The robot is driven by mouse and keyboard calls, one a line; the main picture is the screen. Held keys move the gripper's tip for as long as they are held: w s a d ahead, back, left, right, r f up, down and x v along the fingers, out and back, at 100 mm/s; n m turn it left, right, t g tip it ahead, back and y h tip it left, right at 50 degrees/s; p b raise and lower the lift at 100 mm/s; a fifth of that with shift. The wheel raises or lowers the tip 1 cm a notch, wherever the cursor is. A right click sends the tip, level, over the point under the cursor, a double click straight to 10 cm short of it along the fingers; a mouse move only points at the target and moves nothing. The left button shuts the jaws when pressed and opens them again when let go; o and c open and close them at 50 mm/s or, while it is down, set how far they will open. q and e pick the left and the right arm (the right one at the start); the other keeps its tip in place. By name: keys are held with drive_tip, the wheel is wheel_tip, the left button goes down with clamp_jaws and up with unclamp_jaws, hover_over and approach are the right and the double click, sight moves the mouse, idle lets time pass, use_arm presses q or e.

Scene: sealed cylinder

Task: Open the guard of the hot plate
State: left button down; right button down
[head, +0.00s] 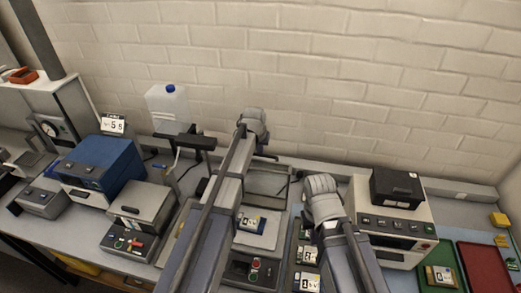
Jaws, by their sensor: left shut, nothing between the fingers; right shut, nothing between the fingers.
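A bench unit with a control panel (256,270) stands at the bottom centre, and a grey tray-like frame (268,181) lies behind it. This may be the hot plate and its guard, but my arms cover much of it and I cannot tell whether the guard is open. My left gripper (254,124) reaches past the frame toward the back wall, shut and empty. My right gripper (322,188) is above the bench right of the frame, shut and empty. I cannot tell whether either gripper touches anything.
A blue box device (104,164), a grey box unit (140,209) and a white jug (167,106) stand to the left. A white device (393,222) with a black box (396,188) on top stands right. A red tray (485,268) and a green tray lie far right.

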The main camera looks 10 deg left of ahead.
use_arm(q)
drive_tip(key=s+r, duration=0.1)
drive_tip(key=s, duration=0.1)
drive_tip(key=s+r+t, duration=0.1)
drive_tip(key=s, duration=0.1)
drive_tip(key=s+r+t+p, duration=0.1)
drive_tip(key=s, duration=0.1)
drive_tip(key=shift+s, duration=0.2)
drive_tip(key=shift+w, duration=0.2)
drive_tip(key=shift+w, duration=0.65)
drive_tip(key=w, duration=0.3)
wheel_tip(320, 180, up, 8)
drive_tip(key=p, duration=0.8)
hover_over(257, 162)
drive_tip(key=s, duration=0.2)
drive_tip(key=shift+s+a, duration=0.15)
drive_tip(key=shift+f, duration=0.15)
